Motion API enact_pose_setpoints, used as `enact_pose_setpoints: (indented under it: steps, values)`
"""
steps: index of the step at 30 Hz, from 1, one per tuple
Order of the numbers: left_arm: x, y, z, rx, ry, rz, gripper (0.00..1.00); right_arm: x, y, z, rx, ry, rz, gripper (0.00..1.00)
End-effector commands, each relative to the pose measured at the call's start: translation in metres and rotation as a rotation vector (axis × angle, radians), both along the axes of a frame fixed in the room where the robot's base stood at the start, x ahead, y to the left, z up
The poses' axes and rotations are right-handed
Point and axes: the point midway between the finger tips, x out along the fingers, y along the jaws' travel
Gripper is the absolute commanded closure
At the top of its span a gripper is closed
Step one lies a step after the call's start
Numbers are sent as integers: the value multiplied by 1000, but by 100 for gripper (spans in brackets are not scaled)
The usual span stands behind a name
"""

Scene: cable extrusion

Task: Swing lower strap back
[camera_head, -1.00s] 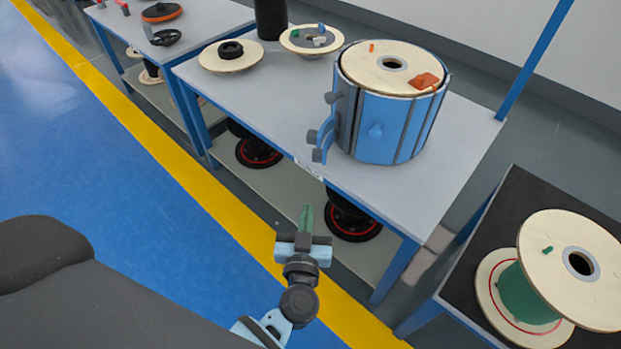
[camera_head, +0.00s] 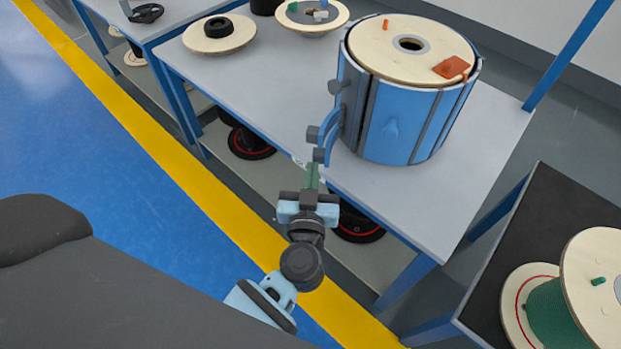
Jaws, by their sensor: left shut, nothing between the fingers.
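A blue drum-shaped holder (camera_head: 392,125) stands on the grey table, with a wooden disc (camera_head: 412,48) with a central hole on top. On its left side a blue curved strap (camera_head: 330,135) with dark blocks sticks out from the drum, its lower end near the table's front edge. My left gripper (camera_head: 312,178) is shut and empty, with its green fingers pointing up just below the strap's lower end. In the picture the fingertips nearly meet the strap; I cannot tell whether they touch it. My right gripper is not in view.
An orange piece (camera_head: 452,67) lies on the wooden disc. A wooden disc with a black hub (camera_head: 218,28) stands at the table's left. Black reels sit on the lower shelf. A green cable spool (camera_head: 555,312) is on the black table (camera_head: 510,245) at right.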

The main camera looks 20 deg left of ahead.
Motion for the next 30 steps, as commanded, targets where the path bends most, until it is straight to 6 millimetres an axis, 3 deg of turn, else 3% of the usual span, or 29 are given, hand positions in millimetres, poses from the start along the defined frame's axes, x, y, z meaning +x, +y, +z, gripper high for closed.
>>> enact_pose_setpoints:
  steps: [17, 30]
  values:
    - [3, 0, 1, 0, 0, -3, 100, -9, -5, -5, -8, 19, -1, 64]
    - [7, 20, 6, 7, -7, -149, 100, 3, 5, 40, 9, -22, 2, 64]
